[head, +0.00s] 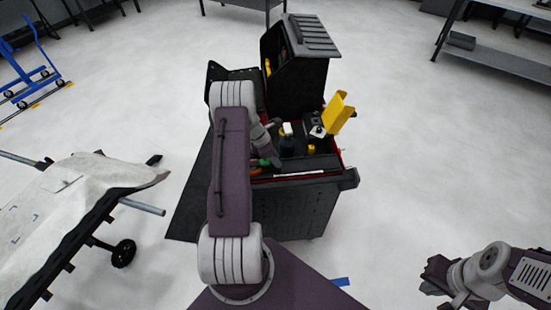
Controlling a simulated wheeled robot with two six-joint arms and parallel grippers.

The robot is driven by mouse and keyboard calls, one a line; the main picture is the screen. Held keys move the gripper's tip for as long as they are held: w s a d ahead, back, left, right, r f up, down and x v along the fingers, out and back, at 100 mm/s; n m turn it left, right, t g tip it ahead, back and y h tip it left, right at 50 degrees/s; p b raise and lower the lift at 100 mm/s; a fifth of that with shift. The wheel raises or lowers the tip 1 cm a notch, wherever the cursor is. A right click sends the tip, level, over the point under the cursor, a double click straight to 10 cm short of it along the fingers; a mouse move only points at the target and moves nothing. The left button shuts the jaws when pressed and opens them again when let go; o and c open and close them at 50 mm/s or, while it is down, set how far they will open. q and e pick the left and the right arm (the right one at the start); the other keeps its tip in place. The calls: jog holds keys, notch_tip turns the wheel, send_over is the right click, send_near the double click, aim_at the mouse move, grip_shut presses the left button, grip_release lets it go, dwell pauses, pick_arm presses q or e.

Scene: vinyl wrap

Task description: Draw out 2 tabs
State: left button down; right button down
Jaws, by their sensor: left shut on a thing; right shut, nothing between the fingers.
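No tabs can be made out in the head view. My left arm reaches forward over the left side of a black tool cart (330,185). Its gripper (268,160) is partly hidden by my arm and dark against the cart's top, close to small green and orange items (256,168). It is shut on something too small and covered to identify. My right gripper (430,273) is at the lower right, over bare floor and away from the cart. It is shut and empty.
The cart top holds a yellow open case (339,112), small bottles (287,131) and a raised black cabinet (298,75). A white panel (85,185) lies on a wheeled stand at left. A blue trolley (25,65) stands farther back. Floor right of the cart is clear.

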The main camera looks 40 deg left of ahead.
pick_arm(q)
jog(key=p, duration=0.1)
send_over(295, 166)
jog(key=shift+w, duration=0.1)
jog(key=c, duration=1.1)
grip_release()
jog(key=shift+r, duration=0.1)
jog(key=v, duration=0.9)
jog(key=shift+b, duration=0.4)
